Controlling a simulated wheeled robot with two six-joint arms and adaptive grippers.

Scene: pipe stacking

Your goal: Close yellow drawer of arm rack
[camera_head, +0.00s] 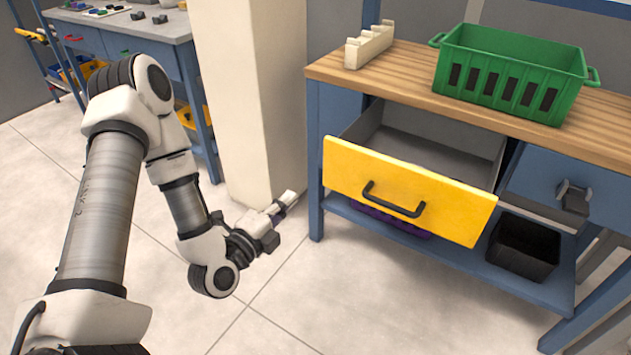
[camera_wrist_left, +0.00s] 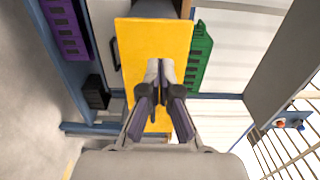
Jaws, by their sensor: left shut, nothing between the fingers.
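The yellow drawer (camera_head: 408,192) of the blue, wood-topped workbench is pulled out, and its grey inside shows behind the front panel. A black bar handle (camera_head: 393,200) is on the panel. My left gripper (camera_head: 291,198) is to the left of the drawer front, apart from it in the head view. In the left wrist view the shut, empty fingers (camera_wrist_left: 160,70) appear over the yellow front (camera_wrist_left: 155,38); whether they touch it cannot be told there. The handle (camera_wrist_left: 115,46) shows to the left of the fingers. My right gripper is not seen.
A green crate (camera_head: 510,62) and a cream holder (camera_head: 369,45) stand on the wooden top (camera_head: 415,85). A blue drawer (camera_head: 545,180) is to the right. A black bin (camera_head: 523,245) and a purple crate (camera_head: 375,214) are below. A pillar (camera_head: 250,90) stands to the left.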

